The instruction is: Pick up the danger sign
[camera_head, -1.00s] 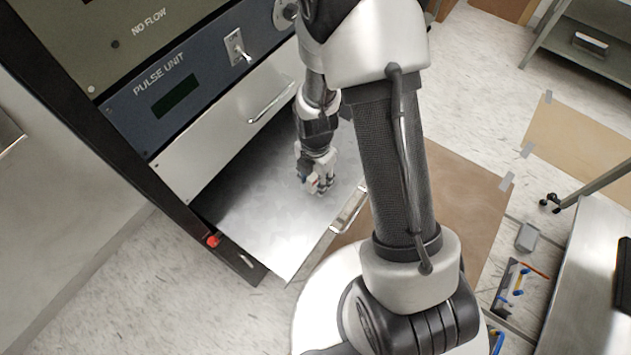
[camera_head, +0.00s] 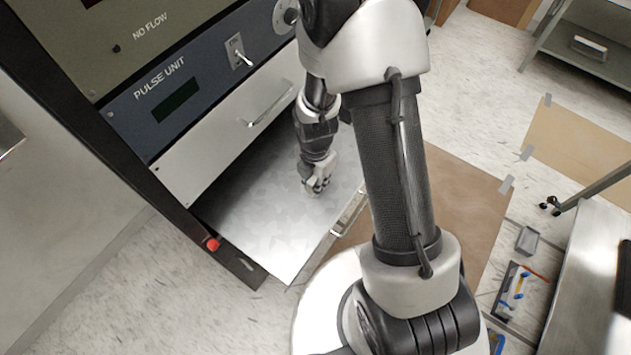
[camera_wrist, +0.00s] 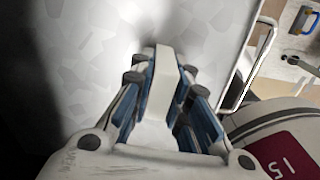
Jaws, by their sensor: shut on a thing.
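My gripper (camera_head: 314,186) is low over the bare metal surface of the pulled-out drawer (camera_head: 255,215). In the wrist view my gripper (camera_wrist: 160,92) has its blue-padded fingers shut on both sides of a pale, narrow piece (camera_wrist: 165,66). The piece shows as a light strip between the fingers, its lower part partly hidden by them. No lettering shows on it, so I cannot confirm from its face that it is the danger sign. I cannot tell whether it touches the drawer surface.
The drawer's handle (camera_head: 349,210) is at its front edge, right of my gripper. The cabinet's Pulse Unit panel (camera_head: 180,100) and a closed drawer front (camera_head: 225,125) rise behind. A red knob (camera_head: 213,244) is on the cabinet frame. A table (camera_head: 600,270) stands far right.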

